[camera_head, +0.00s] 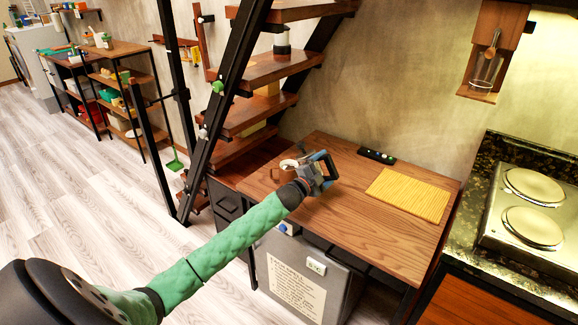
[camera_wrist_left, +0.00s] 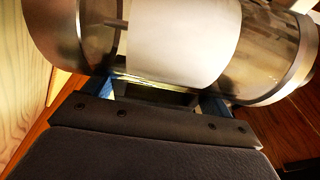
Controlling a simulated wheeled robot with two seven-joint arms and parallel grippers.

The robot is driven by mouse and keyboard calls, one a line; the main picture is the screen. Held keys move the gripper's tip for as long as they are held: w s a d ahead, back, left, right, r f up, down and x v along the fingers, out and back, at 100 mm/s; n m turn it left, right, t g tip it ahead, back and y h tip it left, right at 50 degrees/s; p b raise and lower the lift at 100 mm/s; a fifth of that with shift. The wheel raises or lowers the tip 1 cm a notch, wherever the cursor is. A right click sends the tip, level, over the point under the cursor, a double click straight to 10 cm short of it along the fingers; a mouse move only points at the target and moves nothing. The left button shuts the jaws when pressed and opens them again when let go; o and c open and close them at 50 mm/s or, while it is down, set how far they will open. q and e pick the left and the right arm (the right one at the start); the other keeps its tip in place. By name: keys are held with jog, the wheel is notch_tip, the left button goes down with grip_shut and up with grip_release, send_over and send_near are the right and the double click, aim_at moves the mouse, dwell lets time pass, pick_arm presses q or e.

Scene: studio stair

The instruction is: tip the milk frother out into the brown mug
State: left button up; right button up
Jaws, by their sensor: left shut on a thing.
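My left gripper (camera_head: 308,172) is over the wooden table, shut on the milk frother. In the left wrist view the milk frother (camera_wrist_left: 180,45) is a shiny metal cylinder with a pale middle, lying across the picture between the fingers. In the head view only a small pale part of it (camera_head: 290,163) shows beside the gripper. The brown mug (camera_head: 282,176) seems to be the small brown shape just left of and below it, partly covered. I cannot tell whether they touch or whether anything is flowing out. My right gripper is in neither view.
The wooden table (camera_head: 350,215) has a yellow ribbed mat (camera_head: 409,194) at right and a black strip (camera_head: 376,155) at the back. A stair (camera_head: 264,72) rises behind its left side. A hob (camera_head: 530,205) stands at the right. The table's front middle is clear.

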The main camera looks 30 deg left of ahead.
aim_at(330, 176)
pick_arm(q)
jog(key=shift+d+f+m, duration=0.35)
jog(key=shift+f+m, duration=0.2)
jog(key=shift+f, duration=0.1)
jog(key=shift+d+f+m, duration=0.35)
jog(key=shift+f+m, duration=0.2)
jog(key=shift+f, duration=0.05)
jog(key=shift+d+f+m+g+p, duration=0.1)
jog(key=shift+d+m+g+p, duration=0.2)
jog(key=shift+m+p, duration=0.15)
jog(key=shift+d+f+m+g+p, duration=0.4)
jog(key=shift+f+m, duration=0.35)
jog(key=shift+m, duration=0.4)
jog(key=shift+d+f, duration=0.1)
jog(key=shift+f, duration=0.1)
jog(key=shift+f+m, duration=0.15)
jog(key=shift+m, duration=0.25)
jog(key=shift+d, duration=0.1)
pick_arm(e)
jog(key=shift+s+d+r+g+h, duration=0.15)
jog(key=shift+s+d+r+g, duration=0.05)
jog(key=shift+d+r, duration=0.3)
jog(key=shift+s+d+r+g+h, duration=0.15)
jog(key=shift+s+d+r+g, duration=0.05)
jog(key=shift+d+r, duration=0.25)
pick_arm(q)
jog(key=shift+w, duration=0.1)
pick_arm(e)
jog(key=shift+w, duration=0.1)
